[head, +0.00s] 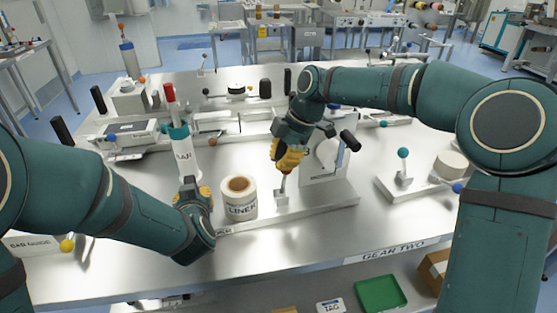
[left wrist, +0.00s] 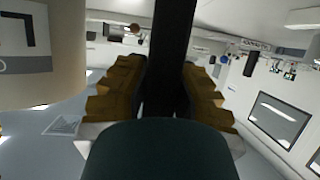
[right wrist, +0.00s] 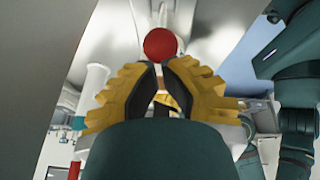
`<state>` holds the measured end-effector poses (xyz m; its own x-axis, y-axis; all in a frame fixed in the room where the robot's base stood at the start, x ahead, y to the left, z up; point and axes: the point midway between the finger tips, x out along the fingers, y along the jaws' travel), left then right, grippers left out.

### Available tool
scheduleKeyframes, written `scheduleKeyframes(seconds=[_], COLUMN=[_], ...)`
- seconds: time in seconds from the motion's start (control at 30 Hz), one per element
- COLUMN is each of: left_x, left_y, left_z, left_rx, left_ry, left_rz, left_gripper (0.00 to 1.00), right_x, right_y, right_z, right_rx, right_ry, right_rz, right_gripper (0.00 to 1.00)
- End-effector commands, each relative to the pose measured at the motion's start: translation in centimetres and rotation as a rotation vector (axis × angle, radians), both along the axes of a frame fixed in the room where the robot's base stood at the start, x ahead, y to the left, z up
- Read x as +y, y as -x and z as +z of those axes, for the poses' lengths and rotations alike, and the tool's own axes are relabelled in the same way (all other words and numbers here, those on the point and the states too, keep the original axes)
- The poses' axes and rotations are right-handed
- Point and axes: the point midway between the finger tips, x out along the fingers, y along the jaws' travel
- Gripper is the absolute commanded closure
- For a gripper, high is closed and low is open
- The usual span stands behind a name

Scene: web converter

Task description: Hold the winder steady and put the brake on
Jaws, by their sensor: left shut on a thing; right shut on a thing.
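The winder is a metal base (head: 325,205) with an upright white plate (head: 318,170) and a black crank handle (head: 350,140). A white roll marked LINER (head: 240,196) stands at its left part. My left gripper (head: 192,186) is shut on a black upright bar (left wrist: 173,45) left of the roll. The brake lever has a red knob (right wrist: 158,44) and stands on a small bracket (head: 282,197) in front of the plate. My right gripper (head: 287,156) is shut on the lever at its red knob, coming from above. Its fingers hide part of the knob in the head view.
A white cylinder with a teal band and red top (head: 180,130) stands behind my left gripper. A teal-knobbed lever fixture (head: 402,165) is at the right. Further fixtures fill the table's back.

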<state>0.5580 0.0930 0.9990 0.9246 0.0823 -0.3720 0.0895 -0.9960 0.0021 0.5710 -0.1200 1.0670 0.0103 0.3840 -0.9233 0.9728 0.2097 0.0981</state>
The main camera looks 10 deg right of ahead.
Motion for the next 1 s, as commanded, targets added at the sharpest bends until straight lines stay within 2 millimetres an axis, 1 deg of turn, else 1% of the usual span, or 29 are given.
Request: scheduleKeyframes(seconds=[0.03,1.0], left_x=[0.26,0.25], left_y=[0.48,0.48], left_z=[-1.03,-1.01], left_rx=[0.027,0.027], left_ry=[-0.004,-0.004], left_rz=[0.003,0.003], left_gripper=[1.00,1.00], right_x=[-0.40,-1.31], right_y=[-0.07,-0.19], right_z=[-0.42,-0.31], right_rx=[0.003,-0.001], right_ry=[0.002,-0.003], right_rz=[-0.004,-0.005], right_gripper=[1.00,1.00])
